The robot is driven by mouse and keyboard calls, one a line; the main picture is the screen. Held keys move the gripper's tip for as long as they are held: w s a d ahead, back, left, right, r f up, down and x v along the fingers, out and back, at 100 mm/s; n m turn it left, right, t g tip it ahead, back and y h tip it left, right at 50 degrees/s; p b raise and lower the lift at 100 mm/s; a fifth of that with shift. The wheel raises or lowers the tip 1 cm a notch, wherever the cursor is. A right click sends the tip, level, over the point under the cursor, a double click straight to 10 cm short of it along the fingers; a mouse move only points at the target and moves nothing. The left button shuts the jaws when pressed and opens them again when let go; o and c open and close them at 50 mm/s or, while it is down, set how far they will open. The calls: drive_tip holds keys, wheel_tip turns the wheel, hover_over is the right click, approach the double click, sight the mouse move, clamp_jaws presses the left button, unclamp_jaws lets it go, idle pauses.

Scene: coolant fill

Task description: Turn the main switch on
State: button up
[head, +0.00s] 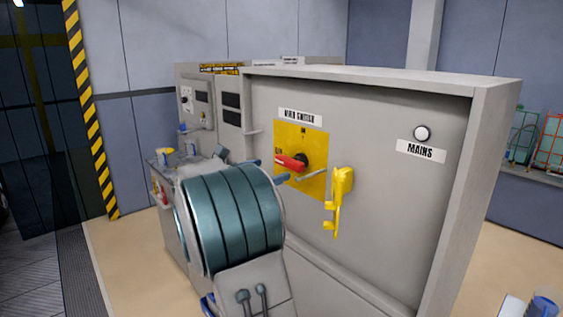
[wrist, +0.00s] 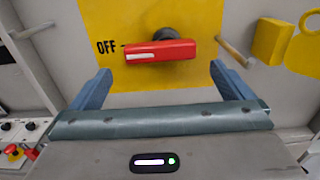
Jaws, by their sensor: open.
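The main switch has a red handle (head: 290,162) on a black hub, mounted on a yellow plate (head: 316,150) under a "MAIN SWITCH" label (head: 300,117). In the wrist view the red handle (wrist: 160,51) lies nearly level, its white-marked end at the left by the word "OFF" (wrist: 107,46). My gripper (head: 268,170) is in front of the panel, close to the handle. In the wrist view my gripper (wrist: 160,80) has its blue fingers spread wide below and to either side of the handle. Nothing is between the fingers, and they appear apart from the handle.
A yellow lockout-like piece (head: 341,195) hangs on the panel right of the switch, with a thin rod (head: 311,174) beside it. A round white lamp (head: 422,133) sits above the "MAINS" label (head: 420,151). The cabinet's side wall (head: 475,190) juts forward at the right.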

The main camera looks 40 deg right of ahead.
sight(286, 164)
drive_tip(key=d, duration=0.2)
drive_tip(key=d+p, duration=0.1)
drive_tip(key=d, duration=0.2)
drive_tip(key=shift+w+d, duration=0.25)
drive_tip(key=shift+d, duration=0.15)
